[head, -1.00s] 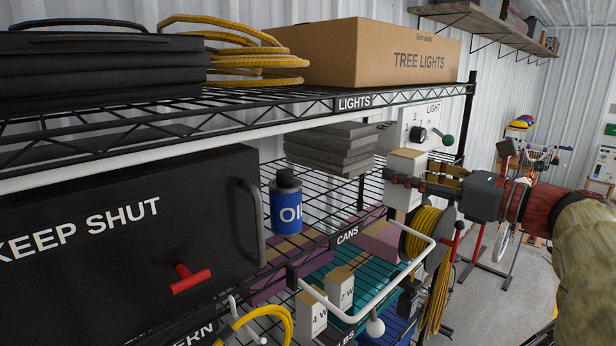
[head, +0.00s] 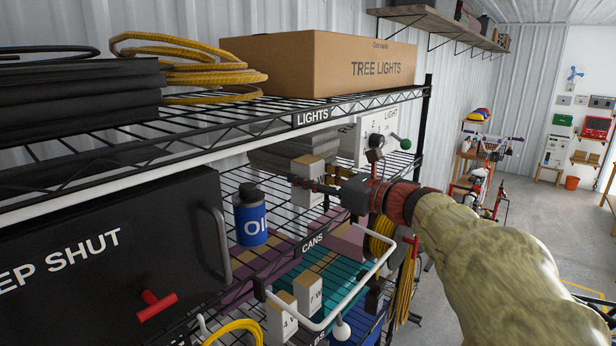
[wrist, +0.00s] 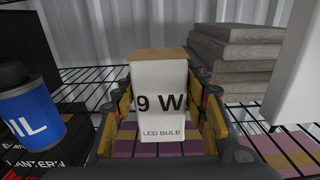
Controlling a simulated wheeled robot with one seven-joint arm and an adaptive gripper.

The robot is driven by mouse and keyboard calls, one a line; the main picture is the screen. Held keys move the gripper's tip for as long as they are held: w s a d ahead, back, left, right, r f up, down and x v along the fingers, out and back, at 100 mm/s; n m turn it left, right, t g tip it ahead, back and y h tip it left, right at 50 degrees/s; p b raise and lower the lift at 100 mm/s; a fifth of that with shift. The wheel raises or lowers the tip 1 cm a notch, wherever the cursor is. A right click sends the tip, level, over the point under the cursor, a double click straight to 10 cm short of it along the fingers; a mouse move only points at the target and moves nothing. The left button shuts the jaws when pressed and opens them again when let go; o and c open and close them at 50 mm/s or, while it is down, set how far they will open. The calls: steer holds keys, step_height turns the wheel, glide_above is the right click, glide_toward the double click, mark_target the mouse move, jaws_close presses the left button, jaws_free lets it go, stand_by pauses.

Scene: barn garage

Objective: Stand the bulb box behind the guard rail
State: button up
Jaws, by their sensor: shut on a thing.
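The bulb box (head: 306,188) is white with a tan top; in the wrist view it reads "9 W LED BULB" (wrist: 160,100). My gripper (head: 312,184) is shut on it, with a finger on each side in the wrist view (wrist: 164,112). The box is upright, above the middle shelf level, right of the blue oil can. The white guard rail (head: 375,271) runs along the front of a lower shelf, below my gripper. Two similar boxes, one (head: 308,294) further in and one (head: 281,318) nearer, stand behind the rail.
The oil can (head: 251,222) stands close left of my gripper. Stacked grey slabs (wrist: 232,62) lie behind right. The upper shelf edge (head: 330,112) passes above. A light-switch panel (head: 374,135) and coiled yellow cable (head: 382,236) are to the right. A black cabinet (head: 110,260) is at left.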

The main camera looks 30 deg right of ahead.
steer(key=shift+f, duration=0.4)
steer(key=shift+f, duration=0.1)
steer(key=shift+f, duration=0.15)
steer(key=o, duration=1.1)
steer(key=shift+o, duration=0.2)
steer(key=shift+r, duration=0.35)
steer(key=b+v, duration=0.2)
steer(key=v, duration=1)
